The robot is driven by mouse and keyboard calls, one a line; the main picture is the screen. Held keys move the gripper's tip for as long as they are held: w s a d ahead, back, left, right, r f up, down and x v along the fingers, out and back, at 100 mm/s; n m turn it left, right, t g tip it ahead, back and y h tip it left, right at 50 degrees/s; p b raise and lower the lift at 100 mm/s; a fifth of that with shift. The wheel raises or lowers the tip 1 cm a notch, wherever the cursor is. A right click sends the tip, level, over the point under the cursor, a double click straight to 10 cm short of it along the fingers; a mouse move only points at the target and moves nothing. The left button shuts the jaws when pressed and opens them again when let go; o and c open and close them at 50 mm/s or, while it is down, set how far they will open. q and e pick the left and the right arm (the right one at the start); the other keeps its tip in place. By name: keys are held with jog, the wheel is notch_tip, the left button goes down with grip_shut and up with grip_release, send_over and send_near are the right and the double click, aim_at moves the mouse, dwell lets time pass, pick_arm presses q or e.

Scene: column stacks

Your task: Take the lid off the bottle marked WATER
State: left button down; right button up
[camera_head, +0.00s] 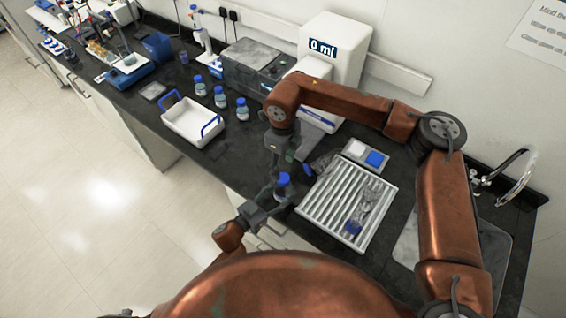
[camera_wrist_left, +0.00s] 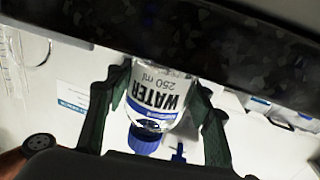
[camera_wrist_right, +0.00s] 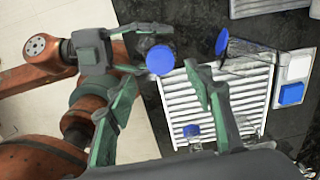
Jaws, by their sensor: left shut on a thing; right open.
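The bottle marked WATER (camera_wrist_left: 155,98) is clear with a white and blue label, and appears upside down in the left wrist view. Its blue lid (camera_wrist_left: 145,139) is on its neck. My left gripper (camera_head: 277,192) is shut around the bottle body, holding it at the counter's front edge. The lid also shows in the head view (camera_head: 283,179) and from above in the right wrist view (camera_wrist_right: 160,59). My right gripper (camera_wrist_right: 162,75) is open over the bottle, its fingertips near either side of the lid; contact cannot be told.
A white ribbed rack (camera_head: 335,207) holds a lying clear vessel with a blue cap (camera_head: 352,227). Another blue-capped vessel (camera_wrist_right: 222,42) lies near it. A tile with white and blue pads (camera_head: 375,158) sits behind. Several blue-capped bottles (camera_head: 220,97) stand by a white tray (camera_head: 180,127).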

aim_at(283, 178)
jog(key=m, duration=0.4)
jog(key=shift+r+m, duration=0.2)
jog(key=shift+m, duration=0.2)
jog(key=shift+f, duration=4.05)
jog(key=shift+c, duration=0.4)
jog(key=c, duration=1.2)
jog(key=n, duration=0.4)
jog(key=shift+r, duration=0.1)
jog(key=n, duration=0.5)
jog(key=shift+r, duration=0.15)
